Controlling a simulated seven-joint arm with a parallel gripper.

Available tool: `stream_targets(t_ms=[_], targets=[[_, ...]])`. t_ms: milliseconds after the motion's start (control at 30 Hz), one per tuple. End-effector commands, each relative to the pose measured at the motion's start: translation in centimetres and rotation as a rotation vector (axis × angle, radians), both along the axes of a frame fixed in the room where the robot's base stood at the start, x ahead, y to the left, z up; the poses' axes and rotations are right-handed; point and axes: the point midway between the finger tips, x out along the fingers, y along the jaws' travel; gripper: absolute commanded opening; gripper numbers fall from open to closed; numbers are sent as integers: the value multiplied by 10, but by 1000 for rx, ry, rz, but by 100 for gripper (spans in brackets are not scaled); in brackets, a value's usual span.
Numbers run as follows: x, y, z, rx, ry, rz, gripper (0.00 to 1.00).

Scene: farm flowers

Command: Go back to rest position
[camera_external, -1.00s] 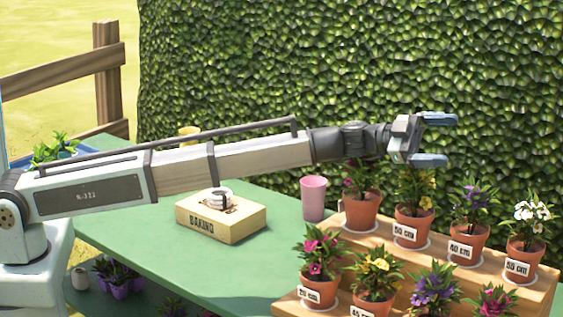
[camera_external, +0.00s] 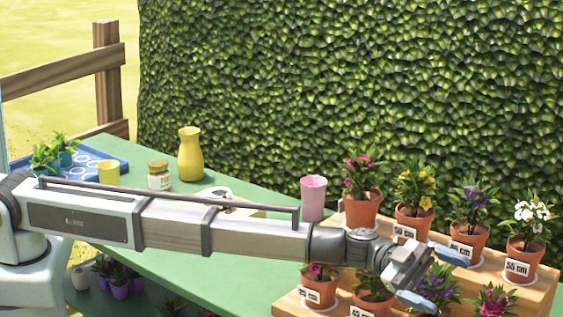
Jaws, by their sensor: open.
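My gripper (camera_external: 434,277) is open, with its two blue fingertips apart and nothing seen between them. It is at the right, low in the picture, in front of the stepped wooden stand (camera_external: 545,286). It overlaps the lower row of potted flowers in the view. The purple-flowered plant (camera_external: 438,287) shows partly behind the fingers. Whether the fingers touch any plant or pot cannot be told.
Several potted flowers with cm labels, such as the white one (camera_external: 528,225), stand on the stand. A pink cup (camera_external: 313,198), yellow vase (camera_external: 190,154), jar (camera_external: 159,176), yellow cup (camera_external: 108,173) and blue tray (camera_external: 95,163) are on the green table (camera_external: 160,262).

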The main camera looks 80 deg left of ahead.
Motion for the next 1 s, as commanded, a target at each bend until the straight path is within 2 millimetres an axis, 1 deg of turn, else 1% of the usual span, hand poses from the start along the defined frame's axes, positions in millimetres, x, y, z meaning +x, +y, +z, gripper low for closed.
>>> stream_targets(t_ms=[33,67,100,167,200,267,300,367,400,433,500,533,633,700,767,800,867,900,967,1000], targets=[[-7,-15,-21,-8,23,28,100],[-9,-22,-34,-12,38,50,100],[-13,-33,-51,-15,60,79,100],[-20,-47,-79,-14,94,127,100],[-25,-56,-98,-10,119,157,100],[-35,-67,-127,0,157,203,100],[-41,-74,-145,10,182,231,100],[-52,-83,-171,27,219,270,100],[-59,-87,-188,41,241,293,100],[-64,-90,-200,52,258,311,100],[-76,-93,-227,80,297,352,100],[-80,-92,-238,92,313,370,100],[-93,-80,-275,140,364,439,100],[-98,-62,-298,176,397,492,100],[-102,-44,-315,205,423,537,100],[-104,-30,-326,227,439,567,100],[-106,-8,-341,258,465,612,100],[-108,9,-352,279,484,644,100],[-112,36,-368,314,513,694,100],[-116,56,-379,339,536,729,100]])
